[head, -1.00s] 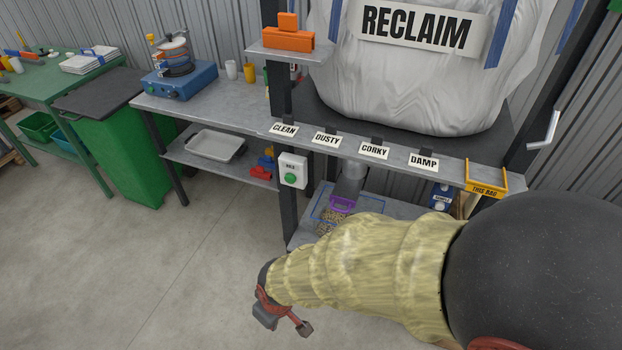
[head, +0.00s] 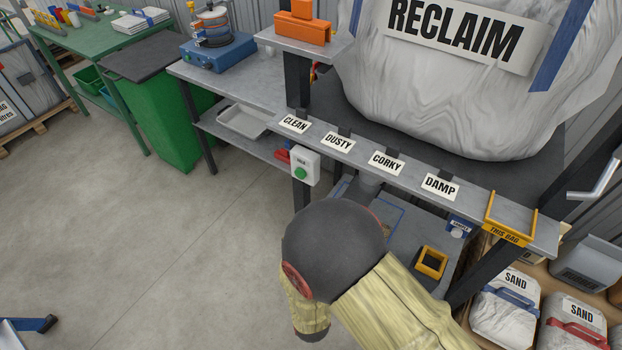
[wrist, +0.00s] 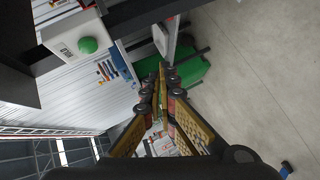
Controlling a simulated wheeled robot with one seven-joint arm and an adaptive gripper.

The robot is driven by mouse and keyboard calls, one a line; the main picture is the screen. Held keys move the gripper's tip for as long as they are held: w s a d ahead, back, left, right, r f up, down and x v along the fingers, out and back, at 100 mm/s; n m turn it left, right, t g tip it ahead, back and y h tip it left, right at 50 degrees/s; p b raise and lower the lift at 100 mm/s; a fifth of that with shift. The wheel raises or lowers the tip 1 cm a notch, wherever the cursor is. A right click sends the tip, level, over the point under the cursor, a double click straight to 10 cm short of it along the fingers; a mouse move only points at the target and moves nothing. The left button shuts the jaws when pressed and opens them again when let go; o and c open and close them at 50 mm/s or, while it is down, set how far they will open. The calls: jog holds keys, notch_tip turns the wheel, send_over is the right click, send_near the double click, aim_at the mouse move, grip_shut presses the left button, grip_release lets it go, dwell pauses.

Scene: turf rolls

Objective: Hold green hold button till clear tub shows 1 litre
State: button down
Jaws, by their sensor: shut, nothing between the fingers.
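The green button (head: 301,173) sits on a white box on the bench's front post, under the CLEAN label. In the wrist view the green button (wrist: 88,45) is at upper left, on its white box. My gripper (wrist: 164,77) points away from the camera with its fingers closed together and empty. Its tips appear to the right of the button and do not cover it. In the head view the gripper is hidden. My arm covers most of the area below the metal spout (head: 369,184), and I cannot make out the clear tub or its level.
The RECLAIM bag (head: 450,80) stands above the labelled ledge (head: 330,146). A yellow holder (head: 509,220) is on the ledge's right end, and a yellow-rimmed square item (head: 431,262) lies on the lower shelf. A green bin (head: 165,110) stands left. The floor at left is open.

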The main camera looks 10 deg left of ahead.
aim_at(300, 174)
notch_tip(300, 174, up, 9)
jog(key=w+n+t+y, duration=0.1)
jog(key=w+n+t, duration=0.1)
jog(key=n+t, duration=0.1)
jog(key=shift+w+d+f+t, duration=0.15)
jog(key=shift+d+t, duration=0.1)
jog(key=shift+t, duration=0.05)
jog(key=w+d+b+x, duration=0.1)
jog(key=d+b+x, duration=0.1)
jog(key=x, duration=1)
jog(key=shift+w+b, duration=0.4)
jog(key=shift+b, duration=0.4)
jog(key=shift+d, duration=0.1)
